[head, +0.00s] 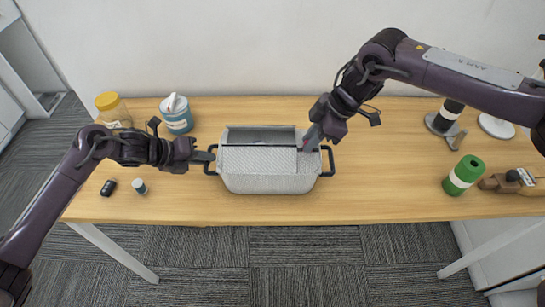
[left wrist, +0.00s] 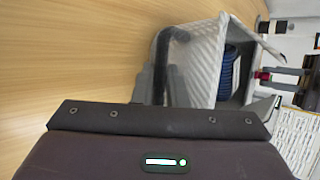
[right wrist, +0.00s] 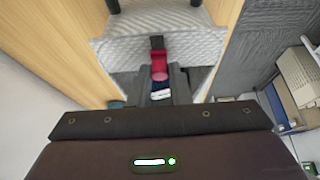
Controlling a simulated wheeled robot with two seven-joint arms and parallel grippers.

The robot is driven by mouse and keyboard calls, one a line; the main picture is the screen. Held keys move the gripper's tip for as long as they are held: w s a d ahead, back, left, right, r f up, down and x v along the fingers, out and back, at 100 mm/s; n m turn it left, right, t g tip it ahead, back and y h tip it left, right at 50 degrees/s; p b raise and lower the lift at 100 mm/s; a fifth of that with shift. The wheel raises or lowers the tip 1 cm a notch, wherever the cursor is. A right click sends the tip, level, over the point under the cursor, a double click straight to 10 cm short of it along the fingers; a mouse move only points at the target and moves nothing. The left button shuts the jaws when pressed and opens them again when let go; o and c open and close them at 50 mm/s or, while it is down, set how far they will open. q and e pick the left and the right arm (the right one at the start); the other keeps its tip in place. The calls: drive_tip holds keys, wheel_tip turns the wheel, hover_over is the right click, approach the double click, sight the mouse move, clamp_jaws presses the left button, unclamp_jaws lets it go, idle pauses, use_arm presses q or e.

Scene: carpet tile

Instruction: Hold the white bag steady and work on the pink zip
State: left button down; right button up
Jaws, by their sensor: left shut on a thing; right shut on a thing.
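The white bag (head: 265,180), quilted with dark handles at both ends, stands upright on the table. Its top is partly open, with a dark gap (head: 260,137) along the back. My left gripper (head: 209,157) is shut on the left handle (head: 212,168); the handle also shows in the left wrist view (left wrist: 172,70). My right gripper (head: 309,143) is shut on the pink zip pull (right wrist: 159,62) at the right end of the opening. A blue coiled thing (left wrist: 229,75) shows inside the bag. My right gripper's fingers partly hide the pull in the head view.
A yellow-lidded jar (head: 112,110) and a blue-white tub (head: 177,115) stand behind my left arm. A small black item (head: 108,188) and a small bottle (head: 140,187) lie front left.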

drive_tip(key=shift+a, duration=0.65)
idle(0.5)
drive_tip(key=shift+a, duration=0.85)
idle(1.1)
drive_tip(key=shift+w+a, duration=0.1)
drive_tip(key=shift+a, duration=2.5)
drive_tip(key=shift+a, duration=2.4)
